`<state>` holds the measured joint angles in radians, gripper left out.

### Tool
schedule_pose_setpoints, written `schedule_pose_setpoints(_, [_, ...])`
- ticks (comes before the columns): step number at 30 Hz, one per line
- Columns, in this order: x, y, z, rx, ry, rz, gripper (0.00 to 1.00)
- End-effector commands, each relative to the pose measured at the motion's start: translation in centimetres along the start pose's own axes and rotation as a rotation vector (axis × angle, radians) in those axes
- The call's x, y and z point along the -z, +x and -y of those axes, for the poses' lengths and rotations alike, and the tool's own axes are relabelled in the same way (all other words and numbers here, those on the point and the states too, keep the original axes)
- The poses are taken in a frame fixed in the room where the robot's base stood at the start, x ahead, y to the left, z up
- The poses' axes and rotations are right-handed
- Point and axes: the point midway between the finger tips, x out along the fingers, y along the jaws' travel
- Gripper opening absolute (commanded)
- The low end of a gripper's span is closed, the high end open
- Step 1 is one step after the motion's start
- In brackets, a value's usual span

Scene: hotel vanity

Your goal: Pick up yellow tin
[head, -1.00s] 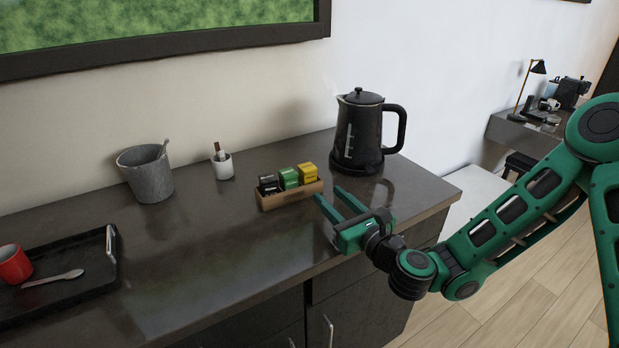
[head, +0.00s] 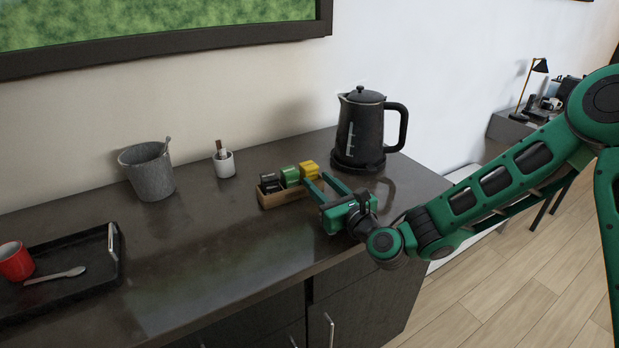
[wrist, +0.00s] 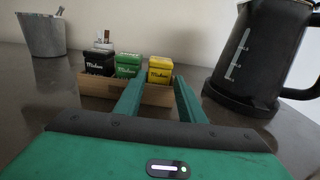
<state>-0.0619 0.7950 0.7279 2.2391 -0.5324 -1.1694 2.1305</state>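The yellow tin (head: 310,169) sits at the right end of a small wooden tray (head: 283,199) on the dark counter. In the wrist view the yellow tin (wrist: 160,69) is just beyond and between my finger tips. My gripper (head: 322,183) is open, its two green fingers reaching toward the tray from the front right. The gap between the fingers (wrist: 156,82) looks empty. A green tin (head: 289,176) and a black tin (head: 269,183) stand to the left of the yellow one. The fingers hide part of the tray's front in the wrist view.
A black kettle (head: 360,130) stands close to the right of the tray. A white cup with sticks (head: 224,165) and a grey bucket (head: 148,174) stand to the left. A black tray (head: 62,287) with a red mug (head: 14,262) is at far left. The counter's middle is clear.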

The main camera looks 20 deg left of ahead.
Motion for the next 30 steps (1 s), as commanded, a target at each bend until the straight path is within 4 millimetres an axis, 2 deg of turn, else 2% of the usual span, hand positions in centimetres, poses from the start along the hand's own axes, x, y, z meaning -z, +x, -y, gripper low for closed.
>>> schedule_pose_setpoints(3, [-0.1, 1.6, -0.1, -0.002, -0.001, 0.002, 0.36])
schedule_pose_setpoints(6, [0.0, 2.3, 0.0, -0.001, -0.001, 0.001, 0.36])
schedule_pose_setpoints(14, [0.0, 2.5, 0.0, -0.001, 0.001, 0.0, 0.36])
schedule_pose_setpoints(15, [0.0, 2.5, 0.0, -0.001, 0.001, 0.0, 0.31])
schedule_pose_setpoints(18, [0.0, 2.5, 0.0, -0.001, 0.001, 0.0, 0.08])
schedule_pose_setpoints(26, [0.0, 2.5, -0.1, -0.001, 0.001, 0.0, 0.08])
schedule_pose_setpoints(30, [-0.7, 2.5, -0.1, -0.002, -0.001, 0.002, 0.08])
